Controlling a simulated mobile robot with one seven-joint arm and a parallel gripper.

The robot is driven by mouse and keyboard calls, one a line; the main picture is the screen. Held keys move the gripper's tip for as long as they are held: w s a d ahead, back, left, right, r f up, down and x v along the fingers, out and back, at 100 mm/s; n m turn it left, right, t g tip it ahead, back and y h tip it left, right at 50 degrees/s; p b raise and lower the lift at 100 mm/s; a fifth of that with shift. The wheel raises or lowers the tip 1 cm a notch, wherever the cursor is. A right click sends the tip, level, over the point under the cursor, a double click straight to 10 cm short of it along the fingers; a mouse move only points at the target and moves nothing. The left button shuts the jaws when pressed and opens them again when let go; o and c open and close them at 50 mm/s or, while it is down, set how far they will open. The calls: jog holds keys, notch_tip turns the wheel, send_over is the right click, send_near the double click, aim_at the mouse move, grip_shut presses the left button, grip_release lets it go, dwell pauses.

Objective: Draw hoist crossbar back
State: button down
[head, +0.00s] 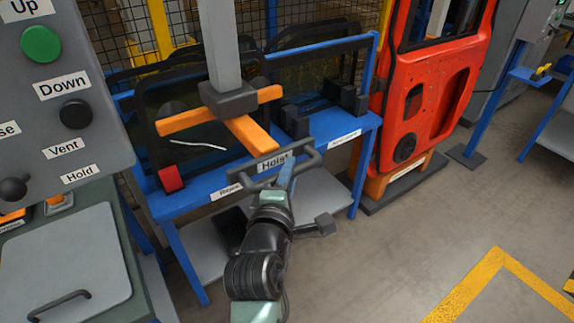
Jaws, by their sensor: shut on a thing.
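The hoist crossbar (315,156) is a dark grey handle at mid-picture in the head view, at the front of the hoist (240,127). The hoist has orange arms and a grey post coming down from above, and a "Hoist" label sits by the crossbar. My gripper (286,172) reaches up from below and is shut on the crossbar near its middle. The fingers are small here, and they cover part of the bar.
A blue rack (345,123) with dark window panes stands behind and below the hoist. A red door (425,110) stands to its right. A grey control panel (60,100) with buttons fills the left side. Open floor with a yellow line (490,265) lies at front right.

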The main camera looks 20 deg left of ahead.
jog(key=shift+d+f, duration=0.2)
jog(key=shift+d, duration=0.05)
jog(key=c, duration=0.7)
grip_release()
jog(key=shift+s+r, duration=0.1)
jog(key=shift+c, duration=0.2)
jog(key=shift+a, duration=0.1)
jog(key=s+d+r, duration=0.1)
jog(key=s+r, duration=0.1)
jog(key=s, duration=1)
jog(key=shift+s+d+b, duration=0.25)
jog(key=shift+s+b, duration=0.05)
jog(key=shift+b, duration=0.1)
